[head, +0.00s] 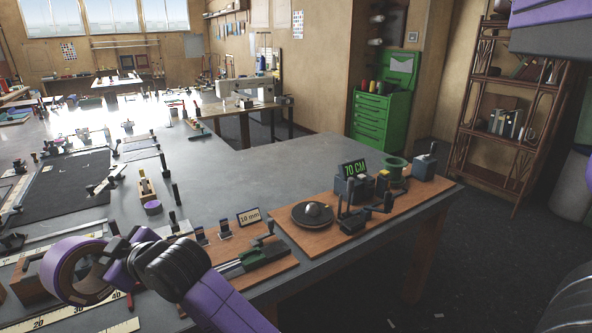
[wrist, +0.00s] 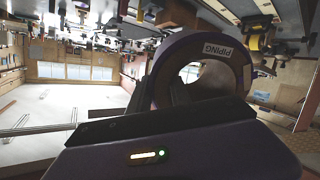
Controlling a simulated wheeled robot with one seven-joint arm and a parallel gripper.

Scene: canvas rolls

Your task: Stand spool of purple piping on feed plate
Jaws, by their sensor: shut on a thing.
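The purple spool of piping (head: 60,268) is held up at the lower left of the head view, with its round open side showing. My gripper (head: 112,262) is shut on the spool's right-hand side. In the wrist view the spool (wrist: 217,50) bears a "PIPING" label, and my gripper's dark fingers (wrist: 178,92) meet its rim. The feed plate appears to be the dark round disc (head: 301,217) with a pale knob at its middle. It lies on a wooden board to the right, well apart from the spool, and no spool stands on it.
The board (head: 283,229) also carries a "70 CM" display (head: 354,169), a dark lever device and a green spool (head: 396,166). A "10 mm" sign (head: 249,216) and clamp stand nearer my arm. A small purple roll (head: 152,208) lies left.

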